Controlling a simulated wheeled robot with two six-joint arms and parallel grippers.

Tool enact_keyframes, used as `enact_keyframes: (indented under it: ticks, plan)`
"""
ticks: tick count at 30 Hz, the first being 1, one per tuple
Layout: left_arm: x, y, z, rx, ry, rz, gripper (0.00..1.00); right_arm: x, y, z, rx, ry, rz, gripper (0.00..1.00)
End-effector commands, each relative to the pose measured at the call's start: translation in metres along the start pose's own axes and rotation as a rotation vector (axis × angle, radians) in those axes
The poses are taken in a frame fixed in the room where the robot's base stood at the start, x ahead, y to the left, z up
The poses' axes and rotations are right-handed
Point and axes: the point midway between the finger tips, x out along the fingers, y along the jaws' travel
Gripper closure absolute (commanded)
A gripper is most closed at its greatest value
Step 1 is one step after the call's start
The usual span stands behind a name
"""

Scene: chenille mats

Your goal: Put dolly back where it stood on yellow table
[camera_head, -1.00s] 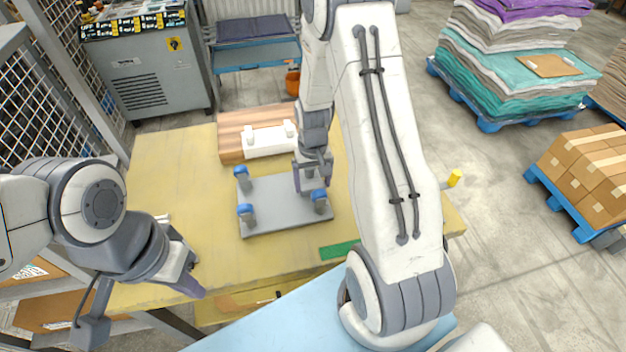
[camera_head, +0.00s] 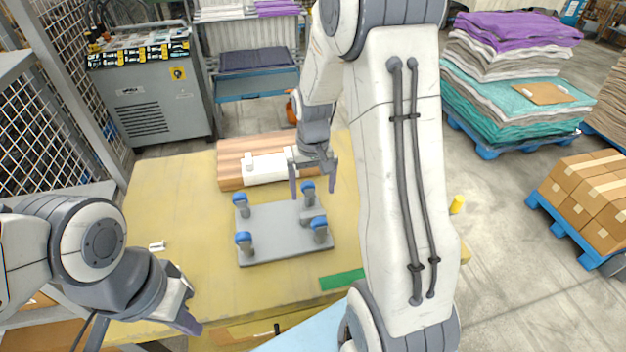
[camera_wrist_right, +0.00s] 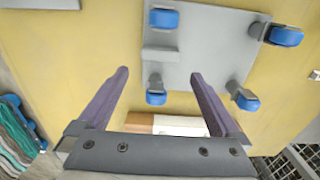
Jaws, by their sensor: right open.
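The dolly (camera_head: 280,232) lies wheels-up on the yellow table (camera_head: 180,215), a flat grey plate with blue casters at its corners. It also shows in the right wrist view (camera_wrist_right: 205,48). My right gripper (camera_head: 313,190) is open and empty, above the dolly's far right side and apart from it. In the wrist view its two fingers (camera_wrist_right: 158,74) are spread, with nothing between them. My left gripper (camera_head: 188,318) hangs at the table's near left, well away from the dolly; its jaw opening is unclear.
Wooden planks (camera_head: 232,165) with a white block (camera_head: 266,168) on them lie behind the dolly. A green strip (camera_head: 341,280) lies near the front edge. A small white part (camera_head: 157,246) lies to the left. Table left of the dolly is mostly clear.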

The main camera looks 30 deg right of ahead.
Motion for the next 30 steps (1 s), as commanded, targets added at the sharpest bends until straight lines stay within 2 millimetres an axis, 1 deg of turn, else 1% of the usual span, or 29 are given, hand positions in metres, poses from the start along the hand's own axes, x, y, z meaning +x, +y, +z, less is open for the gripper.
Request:
enact_keyframes:
  ticks: [1,3,6,12,14,16,17,18,20,21,23,24,26,27,30]
  plan:
    - [0.004,0.000,0.000,0.000,0.000,0.000,1.00,-0.009,0.000,-0.002,0.000,0.007,0.000,0.00]
    - [0.005,0.000,0.000,0.000,0.000,0.000,1.00,-0.020,0.000,-0.001,0.000,0.005,0.000,0.00]
    - [0.007,-0.001,0.000,0.000,0.000,0.000,1.00,-0.031,0.000,-0.001,0.000,0.002,0.000,0.00]
    - [0.007,-0.001,0.000,0.001,0.000,0.000,1.00,-0.039,-0.002,0.001,-0.005,0.000,0.000,0.00]
    - [0.007,-0.001,0.000,0.000,0.000,0.000,1.00,-0.042,-0.010,0.005,-0.027,0.002,-0.002,0.00]
    - [0.007,-0.001,0.000,0.000,0.000,0.000,1.00,-0.049,-0.032,0.017,-0.086,0.007,-0.007,0.00]
    - [0.007,-0.001,0.000,0.000,0.000,0.000,1.00,-0.053,-0.044,0.025,-0.122,0.009,-0.010,0.00]
    - [0.007,-0.001,0.000,0.000,0.000,0.000,1.00,-0.059,-0.063,0.040,-0.179,0.012,-0.015,0.00]
    - [0.007,-0.001,0.000,0.000,0.000,0.000,1.00,-0.069,-0.092,0.067,-0.282,0.017,-0.023,0.00]
    - [0.007,-0.001,0.000,0.000,0.000,0.000,1.00,-0.074,-0.110,0.089,-0.356,0.020,-0.030,0.00]
    - [0.007,-0.001,0.000,0.000,0.000,0.000,1.00,-0.081,-0.131,0.124,-0.464,0.022,-0.041,0.00]
    - [0.007,-0.001,0.000,0.000,0.000,0.000,1.00,-0.084,-0.141,0.147,-0.535,0.023,-0.049,0.00]
    - [0.007,-0.001,0.000,0.000,0.000,0.000,1.00,-0.088,-0.152,0.180,-0.633,0.023,-0.059,0.00]
    - [0.007,-0.001,0.000,0.000,0.000,0.000,1.00,-0.089,-0.155,0.199,-0.692,0.022,-0.065,0.00]
    - [0.007,-0.001,0.000,0.000,0.000,0.000,1.00,-0.090,-0.158,0.237,-0.810,0.019,-0.079,0.00]
